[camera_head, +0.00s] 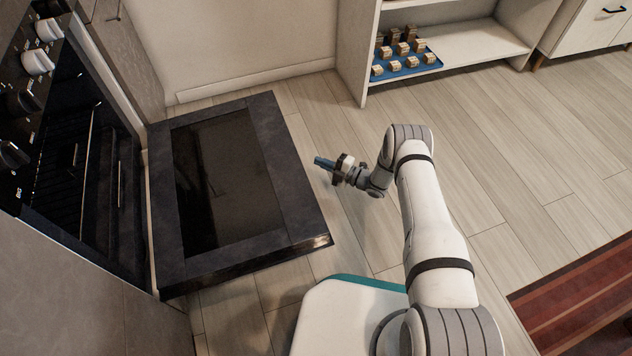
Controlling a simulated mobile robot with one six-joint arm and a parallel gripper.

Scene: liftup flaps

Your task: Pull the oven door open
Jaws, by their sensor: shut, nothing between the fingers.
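The oven door (290,200) is a dark panel with a glass window (225,180) in its middle. It is folded down and lies about flat in front of the oven, with its inner side up. The open oven cavity (82,165) with its racks shows at the left. My gripper (318,161) is just right of the door's outer edge, pointing left toward it. It looks shut and holds nothing. I cannot tell from this view whether its tips are over the edge or touching it. The door's handle is not visible.
Oven knobs (38,62) line the panel at upper left. A white shelf unit (480,48) stands at the back, with a blue tray (430,67) of small boxes. A reddish rug (585,305) lies at lower right. The wooden floor (500,150) between is clear.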

